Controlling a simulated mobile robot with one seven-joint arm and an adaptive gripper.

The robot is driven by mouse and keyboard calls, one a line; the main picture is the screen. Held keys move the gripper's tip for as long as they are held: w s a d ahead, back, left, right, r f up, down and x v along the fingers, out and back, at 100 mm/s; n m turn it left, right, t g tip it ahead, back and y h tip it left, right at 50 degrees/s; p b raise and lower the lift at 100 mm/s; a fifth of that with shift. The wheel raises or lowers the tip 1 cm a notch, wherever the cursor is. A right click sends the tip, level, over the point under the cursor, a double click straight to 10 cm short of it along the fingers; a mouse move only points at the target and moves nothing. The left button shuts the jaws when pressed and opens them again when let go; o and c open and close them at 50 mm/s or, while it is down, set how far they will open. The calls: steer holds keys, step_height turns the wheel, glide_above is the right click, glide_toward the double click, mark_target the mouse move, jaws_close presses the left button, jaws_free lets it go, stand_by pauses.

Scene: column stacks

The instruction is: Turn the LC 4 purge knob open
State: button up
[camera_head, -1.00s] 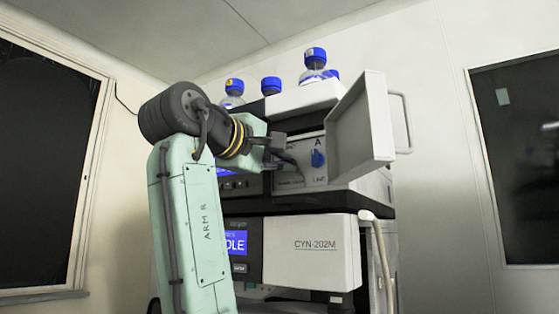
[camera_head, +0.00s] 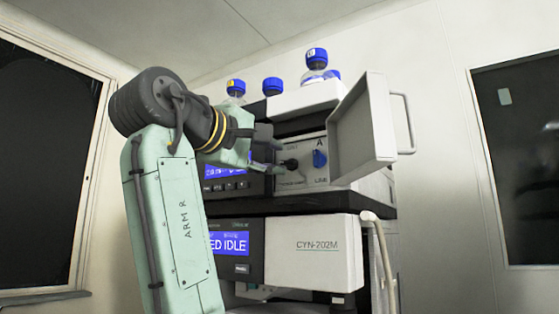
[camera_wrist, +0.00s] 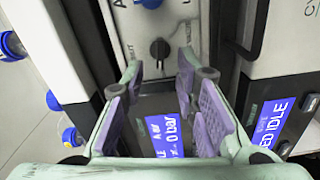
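A black knob (camera_head: 292,164) sits on the light front panel of the upper unit, left of a blue knob (camera_head: 319,158) marked A. In the wrist view the black knob (camera_wrist: 159,48) shows just beyond and between my fingertips, and the blue knob (camera_wrist: 150,3) is cut off at the top edge. My gripper (camera_wrist: 160,72) is open, with purple pads on both fingers and nothing between them. In the head view my gripper (camera_head: 270,162) is in front of the panel, left of the black knob. I cannot tell if it touches the knob. The label by the knob is too small to read surely.
An open door (camera_head: 362,125) with a handle stands right of the panel. A lower unit marked CYN-202M (camera_head: 312,252) is below, with a blue display (camera_head: 230,243). Blue-capped bottles (camera_head: 316,56) stand on top. A pale hose (camera_head: 380,250) hangs at the right.

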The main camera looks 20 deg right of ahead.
steer(key=v, duration=0.8)
